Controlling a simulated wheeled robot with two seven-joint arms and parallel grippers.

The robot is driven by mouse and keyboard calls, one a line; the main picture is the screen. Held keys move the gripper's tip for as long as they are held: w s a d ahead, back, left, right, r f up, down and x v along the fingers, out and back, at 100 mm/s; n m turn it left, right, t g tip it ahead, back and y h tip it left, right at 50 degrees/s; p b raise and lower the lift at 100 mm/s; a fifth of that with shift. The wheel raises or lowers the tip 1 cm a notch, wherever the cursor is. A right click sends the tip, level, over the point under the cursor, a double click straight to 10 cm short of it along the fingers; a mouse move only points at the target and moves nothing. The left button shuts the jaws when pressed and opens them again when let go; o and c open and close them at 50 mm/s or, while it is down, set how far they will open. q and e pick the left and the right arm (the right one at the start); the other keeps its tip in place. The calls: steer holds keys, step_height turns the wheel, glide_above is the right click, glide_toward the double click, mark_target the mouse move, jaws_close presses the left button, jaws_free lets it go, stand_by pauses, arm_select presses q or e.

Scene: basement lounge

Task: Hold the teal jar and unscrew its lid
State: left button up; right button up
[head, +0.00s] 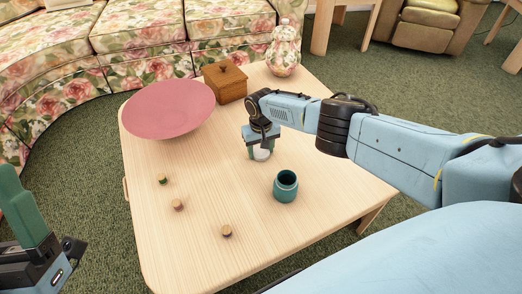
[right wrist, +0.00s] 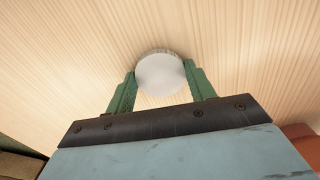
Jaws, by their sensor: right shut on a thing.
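The teal jar (head: 286,187) stands upright on the wooden table, its mouth open and uncovered. My right gripper (head: 262,150) is behind and left of the jar, apart from it, pointing down. It is shut on a round pale grey lid (head: 262,155), which also shows between the green fingers in the right wrist view (right wrist: 160,74). The lid is at or close above the tabletop; I cannot tell whether it touches. My left gripper (head: 25,215) is at the lower left edge, away from the jar. It is partly cut off, so its opening cannot be judged.
The light wooden table (head: 190,240) also carries a pink bowl (head: 170,108), a brown lidded box (head: 225,82) and a floral jar (head: 284,50) at the back. Several small corks or knobs (head: 177,204) lie at the front left. A floral sofa (head: 130,40) stands behind.

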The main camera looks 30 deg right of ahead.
steer(key=shift+f, duration=0.15)
steer(key=o, duration=1)
steer(key=shift+o, duration=0.2)
